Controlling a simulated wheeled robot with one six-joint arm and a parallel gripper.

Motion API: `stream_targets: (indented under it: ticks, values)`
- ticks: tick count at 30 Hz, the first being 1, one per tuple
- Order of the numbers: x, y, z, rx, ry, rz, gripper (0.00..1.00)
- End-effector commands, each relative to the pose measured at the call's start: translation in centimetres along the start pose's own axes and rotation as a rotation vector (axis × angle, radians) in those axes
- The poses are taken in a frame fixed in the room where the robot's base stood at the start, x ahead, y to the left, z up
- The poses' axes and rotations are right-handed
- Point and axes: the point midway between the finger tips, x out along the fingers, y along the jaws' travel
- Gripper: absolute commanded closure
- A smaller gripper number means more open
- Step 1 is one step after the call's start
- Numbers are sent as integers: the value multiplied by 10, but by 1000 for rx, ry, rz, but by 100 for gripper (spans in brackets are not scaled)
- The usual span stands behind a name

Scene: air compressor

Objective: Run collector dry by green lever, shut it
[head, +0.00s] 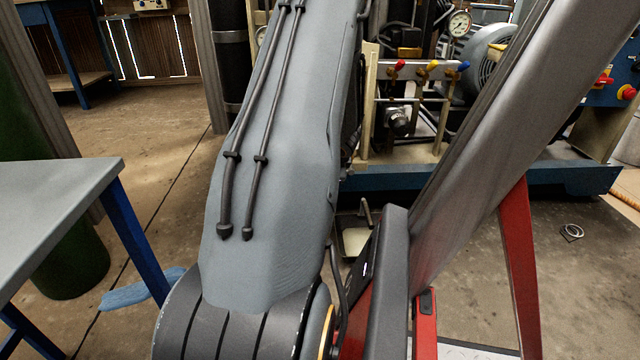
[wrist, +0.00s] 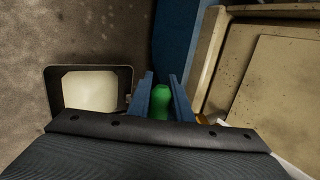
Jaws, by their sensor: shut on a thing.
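In the wrist view the green lever (wrist: 162,103) stands between the two blue fingers of my gripper (wrist: 162,92). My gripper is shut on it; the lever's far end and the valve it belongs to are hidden. A pale tray (wrist: 90,90) with a dark rim lies on the floor just left of the fingers; it also shows in the head view (head: 355,241), partly behind my arm. What liquid it holds, if any, I cannot tell. In the head view the green lever and my gripper are hidden behind my arm.
The compressor's blue base (head: 480,182) runs across the right, with red, yellow and blue levers (head: 432,68) above it. A pressure gauge (head: 460,23) is at the top. A grey table (head: 60,195) stands at the left. A small ring (head: 571,232) lies on the floor.

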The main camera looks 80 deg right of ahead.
Motion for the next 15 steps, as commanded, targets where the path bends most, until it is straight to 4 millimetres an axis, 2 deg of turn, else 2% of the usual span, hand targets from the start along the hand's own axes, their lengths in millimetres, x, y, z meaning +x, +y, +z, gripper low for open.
stream_targets:
  ticks: [15]
  values:
    - [3, 4, -9, -7, 27, 8, 100]
